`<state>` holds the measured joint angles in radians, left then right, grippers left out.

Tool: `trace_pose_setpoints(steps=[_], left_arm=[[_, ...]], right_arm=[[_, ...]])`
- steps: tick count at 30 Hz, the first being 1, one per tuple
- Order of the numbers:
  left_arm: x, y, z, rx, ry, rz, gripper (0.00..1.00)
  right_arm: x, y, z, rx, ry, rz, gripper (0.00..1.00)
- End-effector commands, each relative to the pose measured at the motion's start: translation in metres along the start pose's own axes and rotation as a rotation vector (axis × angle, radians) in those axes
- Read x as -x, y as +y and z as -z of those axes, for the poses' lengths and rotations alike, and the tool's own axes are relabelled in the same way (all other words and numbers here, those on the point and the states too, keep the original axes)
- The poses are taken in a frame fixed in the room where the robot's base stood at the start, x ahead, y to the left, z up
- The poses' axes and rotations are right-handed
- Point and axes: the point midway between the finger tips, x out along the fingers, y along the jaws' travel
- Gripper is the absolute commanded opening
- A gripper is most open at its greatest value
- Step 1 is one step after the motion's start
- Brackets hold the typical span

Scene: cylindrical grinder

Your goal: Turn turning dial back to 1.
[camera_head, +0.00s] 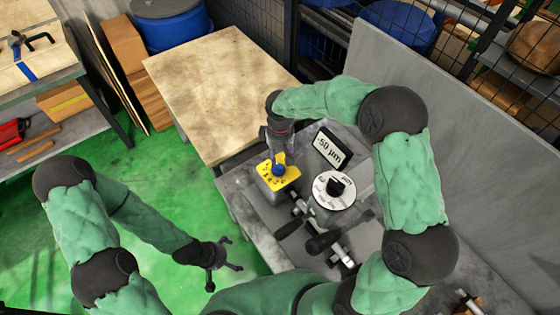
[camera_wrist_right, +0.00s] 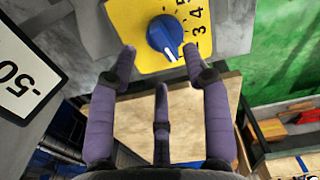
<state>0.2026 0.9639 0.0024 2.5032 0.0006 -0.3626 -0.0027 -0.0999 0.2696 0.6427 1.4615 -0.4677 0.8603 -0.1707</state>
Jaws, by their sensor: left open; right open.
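The blue turning dial (camera_head: 279,170) sits on a yellow numbered plate (camera_head: 268,184) on top of a grey box. In the right wrist view the round blue dial (camera_wrist_right: 163,36) has a white pointer line aimed down and slightly right. Numbers such as 5, 4 and 3 show along the plate's right side; I cannot read which one the pointer marks. My right gripper (camera_head: 280,158) is open just above the dial. In the wrist view its fingertips (camera_wrist_right: 159,52) lie either side of the dial's lower edge, with nothing held. My left gripper (camera_head: 219,267) is open and empty, over the floor.
A round white dial with a black knob (camera_head: 336,188) and a "-50 µm" sign (camera_head: 328,148) stand right of the box. Black-handled levers (camera_head: 322,242) lie in front. A wooden table (camera_head: 215,85) is behind. Green floor (camera_head: 160,170) is free at left.

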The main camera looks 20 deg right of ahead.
Motion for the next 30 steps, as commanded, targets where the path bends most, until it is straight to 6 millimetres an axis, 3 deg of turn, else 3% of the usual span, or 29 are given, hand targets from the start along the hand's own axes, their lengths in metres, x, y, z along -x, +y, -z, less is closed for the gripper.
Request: trace_pose_setpoints(steps=[6,12,30], left_arm=[[0.000,0.000,0.000,0.000,0.000,0.000,1.00],[0.000,0.000,0.000,0.000,0.000,0.000,1.00],[0.000,0.000,0.000,0.000,0.000,0.000,1.00]], right_arm=[[0.042,0.000,0.001,-0.001,0.003,-0.001,0.49],[0.062,0.000,0.000,0.000,0.001,0.001,0.49],[0.067,0.000,0.000,-0.001,0.000,0.001,0.49]])
